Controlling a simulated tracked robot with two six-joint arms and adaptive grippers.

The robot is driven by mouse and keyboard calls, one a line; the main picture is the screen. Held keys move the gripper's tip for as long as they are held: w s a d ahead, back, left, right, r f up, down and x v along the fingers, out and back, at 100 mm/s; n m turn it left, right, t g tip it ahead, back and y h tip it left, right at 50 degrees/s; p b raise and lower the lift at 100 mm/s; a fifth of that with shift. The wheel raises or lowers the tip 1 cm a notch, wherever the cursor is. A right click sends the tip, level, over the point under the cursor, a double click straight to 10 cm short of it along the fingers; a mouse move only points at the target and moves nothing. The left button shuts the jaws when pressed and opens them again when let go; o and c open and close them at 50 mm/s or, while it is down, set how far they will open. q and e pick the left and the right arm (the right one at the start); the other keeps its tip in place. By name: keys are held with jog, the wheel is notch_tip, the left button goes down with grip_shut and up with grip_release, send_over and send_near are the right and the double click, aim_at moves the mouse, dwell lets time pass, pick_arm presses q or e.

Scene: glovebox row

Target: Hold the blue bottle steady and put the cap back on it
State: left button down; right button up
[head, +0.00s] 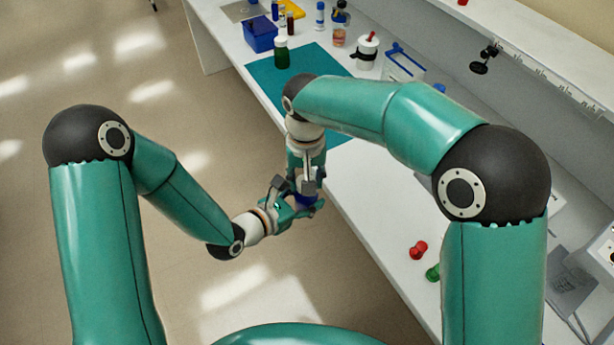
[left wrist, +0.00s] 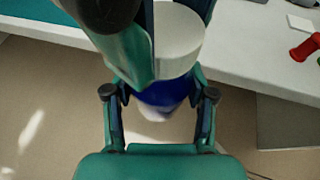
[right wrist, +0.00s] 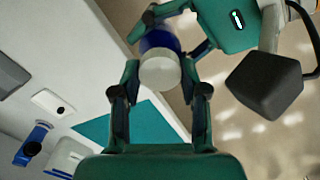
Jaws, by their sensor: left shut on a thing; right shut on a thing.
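My left gripper (head: 306,208) is shut on the blue bottle (left wrist: 165,92), its fingers on either side of the blue body. The bottle also shows in the right wrist view (right wrist: 158,40) and as a small blue patch in the head view (head: 304,200). My right gripper (head: 308,184) is shut on the white cap (right wrist: 160,72), which also shows in the left wrist view (left wrist: 180,42). The cap is in line with the bottle's top end and looks close against it. I cannot tell whether they touch or whether the cap is seated. The bottle's neck is hidden.
Both grippers are over the floor (head: 190,270), just off the white bench's edge. A teal mat (head: 265,80) carries a green bottle (head: 281,53). A blue bin (head: 260,36) and white jar (head: 367,52) stand behind. Red (head: 418,250) and green (head: 433,272) pieces lie nearer.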

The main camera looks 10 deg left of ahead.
jog(key=m, duration=0.7)
jog(key=shift+a, duration=0.1)
jog(key=m, duration=0.6)
jog(key=shift+w, duration=0.1)
jog(key=m, duration=1.2)
jog(key=shift+w, duration=0.15)
jog(key=o, duration=0.7)
jog(key=shift+o, duration=0.2)
